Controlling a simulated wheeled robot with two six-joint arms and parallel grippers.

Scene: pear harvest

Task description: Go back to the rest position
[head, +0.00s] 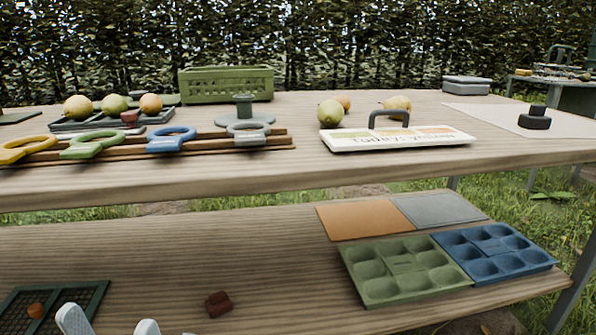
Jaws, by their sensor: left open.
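My left gripper (110,322) shows only as two pale fingertips at the bottom left edge of the head view. The fingertips stand apart with nothing between them, in front of the lower shelf (200,255). The rest of the left arm is out of the picture. A dark green mesh tray (85,296) with a small orange-brown piece (36,311) lies left of the fingertips. A small dark red-brown block (218,304) lies on the shelf to their right. My right gripper is not in view.
Green (405,269) and blue (492,252) moulded trays lie on the lower shelf at right. The upper table (330,180) carries coloured ring handles (172,139), pears (330,113), a green crate (226,85) and a sign board with a handle (398,138). The lower shelf's middle is mostly clear.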

